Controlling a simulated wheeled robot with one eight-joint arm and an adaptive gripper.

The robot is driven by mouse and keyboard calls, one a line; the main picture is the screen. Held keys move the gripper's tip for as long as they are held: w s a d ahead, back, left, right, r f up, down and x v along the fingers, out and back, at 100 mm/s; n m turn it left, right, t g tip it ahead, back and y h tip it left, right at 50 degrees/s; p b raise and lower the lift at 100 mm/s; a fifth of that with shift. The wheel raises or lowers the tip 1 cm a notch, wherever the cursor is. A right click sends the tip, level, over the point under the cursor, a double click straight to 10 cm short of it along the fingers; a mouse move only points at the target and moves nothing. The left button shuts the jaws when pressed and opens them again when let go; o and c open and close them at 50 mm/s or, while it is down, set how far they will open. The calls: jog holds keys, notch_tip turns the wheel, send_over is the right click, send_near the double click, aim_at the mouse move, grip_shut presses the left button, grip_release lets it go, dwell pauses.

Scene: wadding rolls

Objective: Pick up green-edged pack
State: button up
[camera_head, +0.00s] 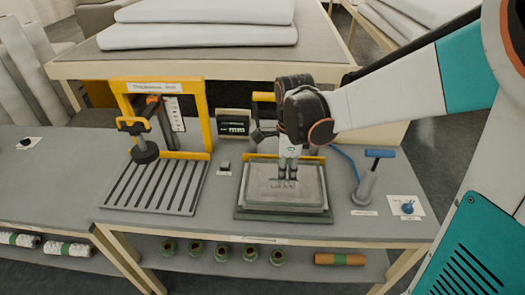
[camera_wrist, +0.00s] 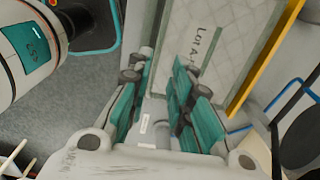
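A flat, pale quilted pack (camera_head: 308,196) lies on a dark greenish-grey plate (camera_head: 282,216) on the table, below my gripper. Lettering shows on it; in the wrist view the pack (camera_wrist: 228,32) reads "Lot A". I cannot tell whether the green tone at the bottom belongs to the pack's edge or to the plate. My gripper (camera_head: 288,176) points down over the middle of the pack in the head view. Whether its tips touch the pack is unclear.
A yellow-framed thickness rig (camera_head: 207,118) with a slotted plate (camera_head: 155,188) stands left. A small display (camera_head: 234,122) and a yellow bar stand behind the pack. A blue-handled tool (camera_head: 368,180) stands right. Several green-banded rolls (camera_head: 221,252) lie on the lower shelf.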

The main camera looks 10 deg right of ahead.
jog(key=b, duration=0.2)
send_over(284, 203)
notch_tip(284, 203, down, 8)
jog(key=shift+r, duration=0.25)
jog(key=shift+w+f+b, duration=0.15)
jog(key=shift+f+b, duration=1.35)
jog(key=shift+f, duration=1.2)
jog(key=shift+r, duration=0.1)
jog(key=shift+c, duration=0.2)
grip_shut()
